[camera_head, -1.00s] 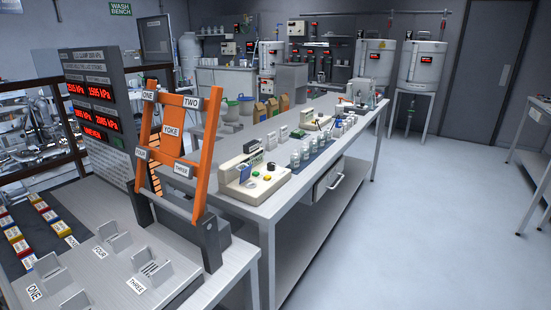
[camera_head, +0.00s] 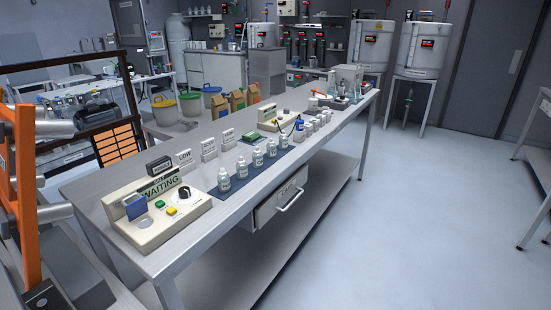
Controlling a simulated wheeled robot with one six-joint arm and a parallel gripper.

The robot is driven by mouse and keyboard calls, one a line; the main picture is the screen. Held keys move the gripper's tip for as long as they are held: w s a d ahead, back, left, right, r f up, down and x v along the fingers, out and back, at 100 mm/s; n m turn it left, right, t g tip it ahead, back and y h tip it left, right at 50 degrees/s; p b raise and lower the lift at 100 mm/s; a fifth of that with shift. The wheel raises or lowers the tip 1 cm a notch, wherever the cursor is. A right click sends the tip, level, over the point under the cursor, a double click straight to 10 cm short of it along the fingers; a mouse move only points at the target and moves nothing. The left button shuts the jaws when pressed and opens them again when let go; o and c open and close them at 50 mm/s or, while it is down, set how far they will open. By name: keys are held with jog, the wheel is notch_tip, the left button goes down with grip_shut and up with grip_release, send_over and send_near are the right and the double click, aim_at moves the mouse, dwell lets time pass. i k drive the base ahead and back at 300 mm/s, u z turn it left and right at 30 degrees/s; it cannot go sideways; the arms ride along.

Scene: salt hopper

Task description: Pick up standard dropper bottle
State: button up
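Several small white dropper bottles stand upright in a row on a dark blue mat (camera_head: 251,178) along the front edge of the long bench. The nearest bottle (camera_head: 224,181) is at the left end of the row, and the farthest bottle (camera_head: 284,140) is at the right end. Their labels are too small to read, so I cannot tell which one is the standard. My gripper is not in view.
An instrument (camera_head: 157,213) reading "WAITING" stands at the bench's near end. A second instrument (camera_head: 278,122) and small white containers (camera_head: 309,129) stand farther along. An orange frame (camera_head: 24,180) is at the left edge. The floor (camera_head: 400,220) right of the bench is clear.

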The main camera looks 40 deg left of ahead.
aim_at(242, 171)
jog(key=i, duration=2.8)
jog(key=u, duration=3.8)
jog(key=i, duration=1)
jog(key=u, duration=0.05)
